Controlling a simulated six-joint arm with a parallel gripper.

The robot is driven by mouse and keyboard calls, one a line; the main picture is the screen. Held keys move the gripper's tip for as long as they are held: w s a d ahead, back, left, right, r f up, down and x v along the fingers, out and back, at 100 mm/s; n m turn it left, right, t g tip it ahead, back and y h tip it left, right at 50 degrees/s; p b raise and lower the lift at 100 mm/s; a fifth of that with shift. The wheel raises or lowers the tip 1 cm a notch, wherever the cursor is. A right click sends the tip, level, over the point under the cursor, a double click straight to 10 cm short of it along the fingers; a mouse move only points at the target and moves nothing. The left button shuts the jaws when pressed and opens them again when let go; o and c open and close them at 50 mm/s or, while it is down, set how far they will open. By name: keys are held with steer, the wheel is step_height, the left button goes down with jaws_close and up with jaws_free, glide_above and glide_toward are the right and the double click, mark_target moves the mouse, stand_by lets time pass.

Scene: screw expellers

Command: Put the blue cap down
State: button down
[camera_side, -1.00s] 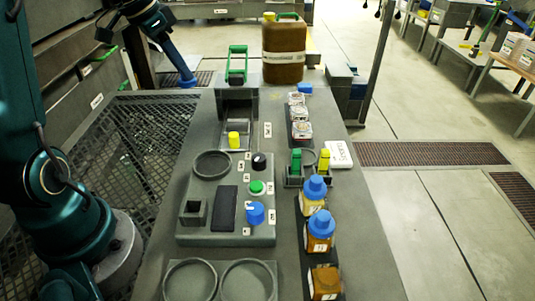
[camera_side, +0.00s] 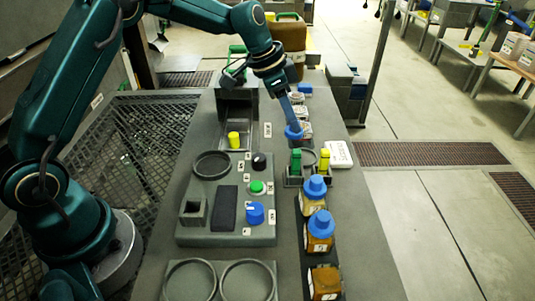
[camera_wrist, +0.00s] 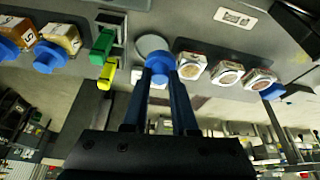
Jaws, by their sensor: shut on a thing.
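My gripper (camera_side: 291,122) is shut on a blue cap (camera_side: 293,133), held in front of the row of small jars in the side view. In the wrist view the cap (camera_wrist: 160,66) sits between the two fingertips. An amber bottle without a blue cap (camera_side: 325,283) stands at the front. Two more bottles (camera_side: 313,203) (camera_side: 319,241) behind it wear blue caps.
Small jars (camera_wrist: 228,73) stand in a row beside the held cap. A control panel (camera_side: 226,228) with knobs is on the left.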

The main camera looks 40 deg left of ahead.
steer(key=d+f, duration=0.1)
steer(key=w+d, duration=0.1)
steer(key=shift+d+f, duration=0.35)
steer(key=shift+f, duration=2)
steer(key=shift+f, duration=0.2)
steer(key=c, duration=0.7)
jaws_free()
steer(key=shift+r, duration=0.1)
